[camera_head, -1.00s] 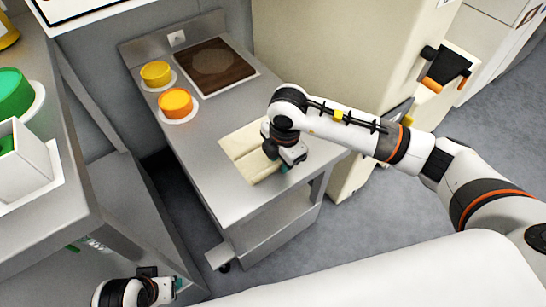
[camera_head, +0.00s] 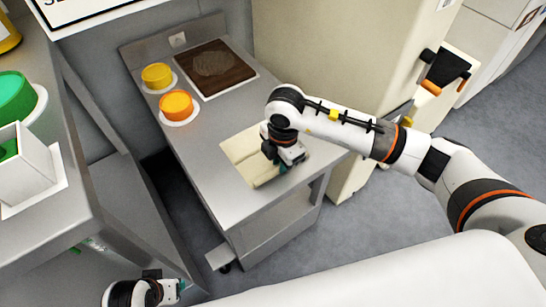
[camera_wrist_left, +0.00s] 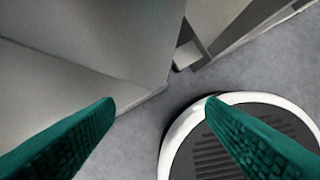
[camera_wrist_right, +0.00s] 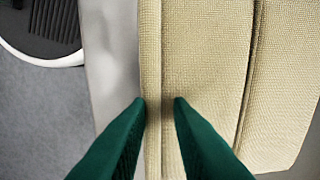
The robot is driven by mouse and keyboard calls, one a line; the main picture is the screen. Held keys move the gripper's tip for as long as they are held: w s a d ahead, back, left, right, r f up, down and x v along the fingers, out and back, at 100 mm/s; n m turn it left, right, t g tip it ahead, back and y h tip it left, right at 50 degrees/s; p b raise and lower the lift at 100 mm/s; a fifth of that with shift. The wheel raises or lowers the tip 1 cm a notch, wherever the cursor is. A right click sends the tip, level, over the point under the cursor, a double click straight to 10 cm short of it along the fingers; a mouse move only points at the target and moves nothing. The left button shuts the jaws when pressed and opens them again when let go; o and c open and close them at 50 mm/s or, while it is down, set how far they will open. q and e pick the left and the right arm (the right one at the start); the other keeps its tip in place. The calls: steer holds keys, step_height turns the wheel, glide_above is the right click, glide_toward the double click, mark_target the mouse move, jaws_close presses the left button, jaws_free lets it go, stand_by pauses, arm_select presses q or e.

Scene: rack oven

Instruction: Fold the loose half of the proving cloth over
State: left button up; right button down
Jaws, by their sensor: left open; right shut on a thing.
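The proving cloth (camera_head: 241,152) is a cream woven cloth lying on the steel table, with raised pleats across it. It fills much of the right wrist view (camera_wrist_right: 205,60), with a folded ridge along its edge. My right gripper (camera_head: 284,167) is at the cloth's near right edge. In the right wrist view its green fingers (camera_wrist_right: 160,102) straddle that ridge and are shut on it. My arm hides part of the cloth in the head view. My left gripper (camera_wrist_left: 160,100) is open and empty, low over the floor; it shows at the bottom left of the head view (camera_head: 178,287).
The steel table (camera_head: 232,103) also bears a yellow tub (camera_head: 156,76), an orange tub (camera_head: 176,104) and a dark brown board (camera_head: 215,68) toward the back. A shelf with a green tub (camera_head: 12,95) stands at left. A large beige cabinet (camera_head: 345,50) stands behind the table.

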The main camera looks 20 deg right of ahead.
steer(key=shift+r+p, duration=0.1)
steer(key=shift+p, duration=0.2)
steer(key=shift+r+g+p, duration=0.25)
steer(key=shift+g+p, duration=0.1)
steer(key=shift+g, duration=0.05)
steer(key=shift+w+r, duration=0.1)
steer(key=shift+w, duration=0.1)
arm_select(q)
step_height(320, 180, down, 7)
steer(key=shift+r, duration=0.15)
steer(key=shift+w+d+r+p, duration=0.1)
steer(key=shift+d+p, duration=0.05)
steer(key=shift+p, duration=0.2)
